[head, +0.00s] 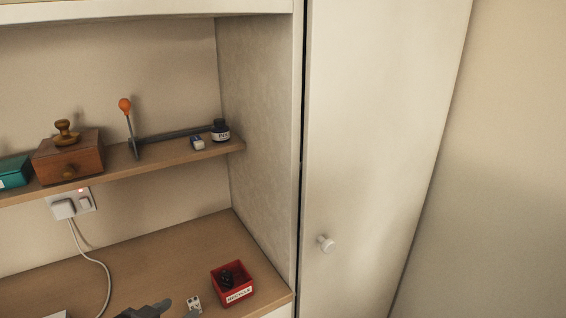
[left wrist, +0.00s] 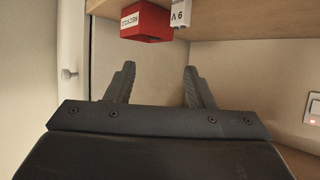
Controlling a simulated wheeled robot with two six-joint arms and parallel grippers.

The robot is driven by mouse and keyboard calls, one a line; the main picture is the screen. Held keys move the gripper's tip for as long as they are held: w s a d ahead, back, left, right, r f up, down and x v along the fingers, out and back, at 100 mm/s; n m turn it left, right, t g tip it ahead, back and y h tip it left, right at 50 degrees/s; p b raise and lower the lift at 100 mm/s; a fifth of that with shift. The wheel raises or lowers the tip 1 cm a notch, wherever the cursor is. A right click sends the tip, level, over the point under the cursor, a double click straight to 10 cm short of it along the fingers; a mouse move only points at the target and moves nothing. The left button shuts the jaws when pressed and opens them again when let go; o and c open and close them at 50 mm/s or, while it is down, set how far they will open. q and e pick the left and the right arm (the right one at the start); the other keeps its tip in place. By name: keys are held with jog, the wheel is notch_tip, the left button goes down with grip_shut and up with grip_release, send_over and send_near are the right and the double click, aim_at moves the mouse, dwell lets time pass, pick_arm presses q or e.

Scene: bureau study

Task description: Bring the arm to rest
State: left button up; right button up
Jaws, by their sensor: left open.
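My left gripper (head: 170,311) shows only in part at the bottom edge of the head view, in front of the desk and left of the red box. In the left wrist view its two dark fingers (left wrist: 157,84) stand wide apart with nothing between them. The arm behind it is below the head view's frame. My right gripper is in neither view.
A red box (head: 233,293) with dark items inside stands on the desk (head: 140,262), beside a small white 9 V battery (head: 194,301). A shelf (head: 105,171) above holds a wooden box (head: 68,160) and an ink bottle (head: 220,131). A cabinet door (head: 375,140) is right.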

pick_arm(q)
jog(key=s+a+f+n+g+y, duration=0.2)
jog(key=s+a+f+g+y, duration=0.15)
jog(key=s+f, duration=0.55)
jog(key=s+a+f+n+g+y, duration=0.2)
jog(key=s+a+f+g, duration=0.4)
jog(key=s, duration=0.5)
notch_tip(320, 180, down, 27)
jog(key=s, duration=0.1)
jog(key=s+d+f+g+h, duration=0.1)
jog(key=s+f, duration=1.3)
jog(key=shift+s+d+f, duration=0.2)
jog(key=shift+d, duration=0.2)
jog(key=shift+s+g, duration=0.1)
jog(key=shift+g, duration=0.15)
